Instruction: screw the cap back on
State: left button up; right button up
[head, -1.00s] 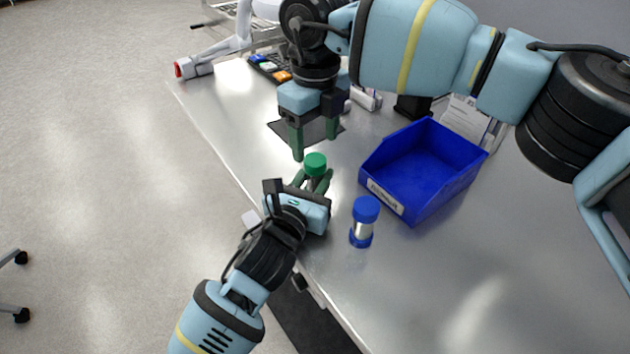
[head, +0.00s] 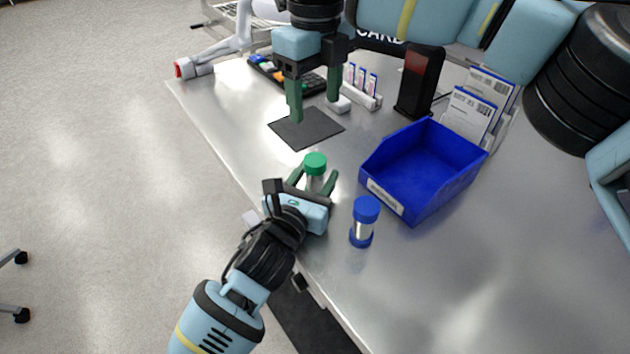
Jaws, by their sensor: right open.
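A clear jar (head: 315,183) with a green cap (head: 315,163) stands upright near the table's left edge. The cap sits on top of the jar and looks level; how tight it is cannot be seen. My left gripper (head: 316,177) has its green fingers on either side of this jar, spread wider than it, and looks open. The jar's lower part is hidden behind the gripper. My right gripper (head: 314,110) is open and empty, above and beyond the jar, over the dark mat.
A second jar with a blue cap (head: 366,209) stands to the right. A blue bin (head: 413,195) is behind it. A dark mat (head: 305,130), a white rack of vials (head: 365,95), a black device (head: 419,85) and card holders (head: 470,113) stand farther back. The front right table is clear.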

pick_arm(q)
jog(key=shift+o, duration=0.5)
jog(key=shift+v, duration=3.9)
